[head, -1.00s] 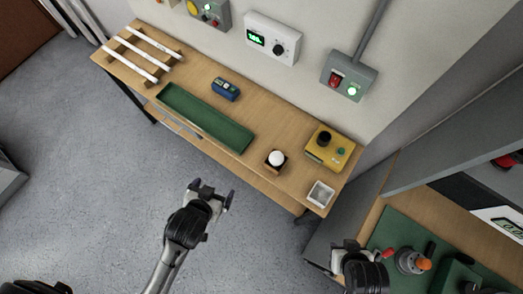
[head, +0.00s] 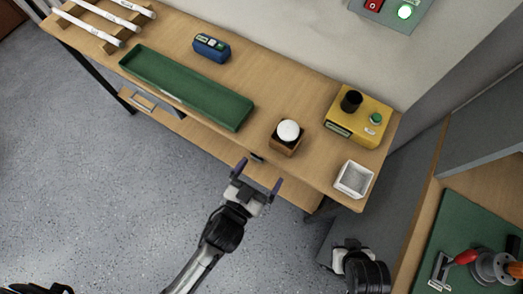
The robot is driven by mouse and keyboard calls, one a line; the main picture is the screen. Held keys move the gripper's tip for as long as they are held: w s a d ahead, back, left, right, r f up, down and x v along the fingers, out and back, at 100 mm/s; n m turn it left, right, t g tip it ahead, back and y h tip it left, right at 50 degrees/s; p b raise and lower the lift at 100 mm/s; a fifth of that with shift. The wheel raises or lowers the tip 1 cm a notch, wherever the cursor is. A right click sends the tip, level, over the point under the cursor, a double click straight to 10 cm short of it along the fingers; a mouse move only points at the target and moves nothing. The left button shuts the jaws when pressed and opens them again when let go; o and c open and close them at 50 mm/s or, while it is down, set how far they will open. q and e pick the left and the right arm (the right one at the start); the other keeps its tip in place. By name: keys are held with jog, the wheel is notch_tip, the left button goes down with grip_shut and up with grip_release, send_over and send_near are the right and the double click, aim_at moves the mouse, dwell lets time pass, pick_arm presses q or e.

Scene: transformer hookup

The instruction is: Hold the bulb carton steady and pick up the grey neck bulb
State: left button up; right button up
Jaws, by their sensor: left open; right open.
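A small brown bulb carton (head: 284,149) stands upright on the wooden bench near its front edge. One white round bulb (head: 289,131) sits in its top. The bulb's neck is hidden inside the carton, so its colour cannot be seen. My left gripper (head: 260,175) is open and empty, in front of the bench edge and just below the carton in the head view, touching nothing I can see. My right gripper (head: 348,248) is open at the lower right, in front of the bench and below the white tray. Its fingers are partly hidden by its own wrist.
On the bench (head: 235,66) are a long green tray (head: 185,91), a blue device (head: 211,48), a yellow tester (head: 357,117) right of the carton, and a small white tray (head: 353,179). White tubes (head: 92,22) lie at far left. A green-matted bench (head: 448,228) is at right.

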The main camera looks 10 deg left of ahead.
aim_at(284, 141)
pick_arm(q)
jog(key=x, duration=0.4)
jog(key=b+x, duration=0.1)
jog(key=x, duration=0.4)
jog(key=b+x, duration=0.1)
jog(key=x, duration=0.4)
jog(key=shift+s+d+f, duration=0.15)
jog(key=shift+d+f, duration=0.1)
pick_arm(e)
notch_tip(284, 141, down, 3)
pick_arm(q)
jog(key=shift+c, duration=0.4)
jog(key=c, duration=0.7)
pick_arm(e)
jog(key=shift+a, duration=0.1)
pick_arm(q)
jog(key=shift+c, duration=0.2)
pick_arm(e)
jog(key=shift+o, duration=1.4)
jog(key=o, duration=0.6)
